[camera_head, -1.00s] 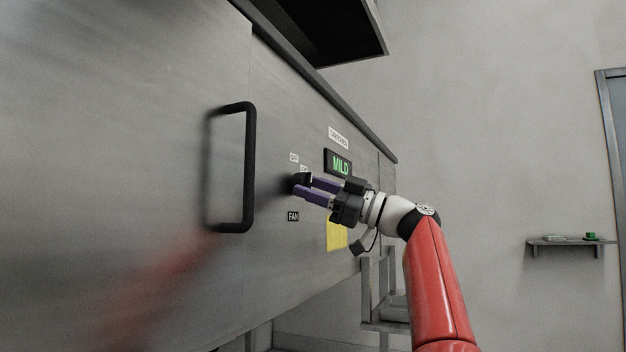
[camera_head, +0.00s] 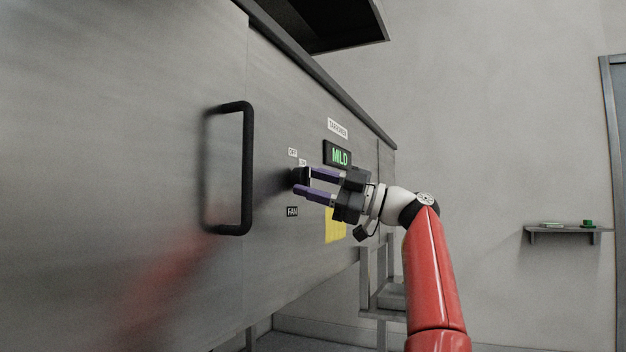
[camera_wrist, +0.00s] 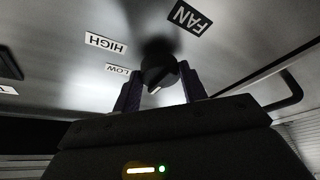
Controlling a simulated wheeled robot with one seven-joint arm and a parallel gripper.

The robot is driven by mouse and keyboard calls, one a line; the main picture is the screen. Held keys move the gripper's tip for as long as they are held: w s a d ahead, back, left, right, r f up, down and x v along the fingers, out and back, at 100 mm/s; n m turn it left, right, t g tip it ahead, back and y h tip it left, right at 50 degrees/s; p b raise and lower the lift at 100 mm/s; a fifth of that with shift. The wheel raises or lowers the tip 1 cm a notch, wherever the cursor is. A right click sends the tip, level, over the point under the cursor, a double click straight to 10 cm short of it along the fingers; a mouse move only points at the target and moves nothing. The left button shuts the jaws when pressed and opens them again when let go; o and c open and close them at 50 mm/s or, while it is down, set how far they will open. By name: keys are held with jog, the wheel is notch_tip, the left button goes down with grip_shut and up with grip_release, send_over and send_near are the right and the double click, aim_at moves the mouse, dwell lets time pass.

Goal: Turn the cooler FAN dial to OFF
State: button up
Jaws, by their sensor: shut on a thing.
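The FAN dial is a small black knob (camera_wrist: 158,70) on the grey metal front. In the wrist view it sits between the two purple fingers of my gripper (camera_wrist: 161,90), with a pale mark at its lower edge. Which label the mark points to is unclear. In the head view my gripper (camera_head: 318,184) is shut on the dial (camera_head: 299,176), one finger above the other. The LOW label (camera_wrist: 117,70) and HIGH label (camera_wrist: 105,43) show in the wrist view.
A black bar handle (camera_head: 248,168) stands out from the panel left of the dial. A display reading MILD (camera_head: 339,155) and a yellow note (camera_head: 335,226) are close to my gripper. A wall shelf (camera_head: 565,232) is far right.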

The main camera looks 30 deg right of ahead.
jog(key=shift+n, duration=0.5)
dwell(0.3)
jog(key=o, duration=1)
jog(key=shift+d, duration=0.1)
jog(key=v, duration=0.7)
jog(key=shift+s+d+f, duration=0.1)
jog(key=shift+s+d, duration=0.1)
jog(key=shift+d, duration=0.05)
jog(key=shift+d, duration=0.1)
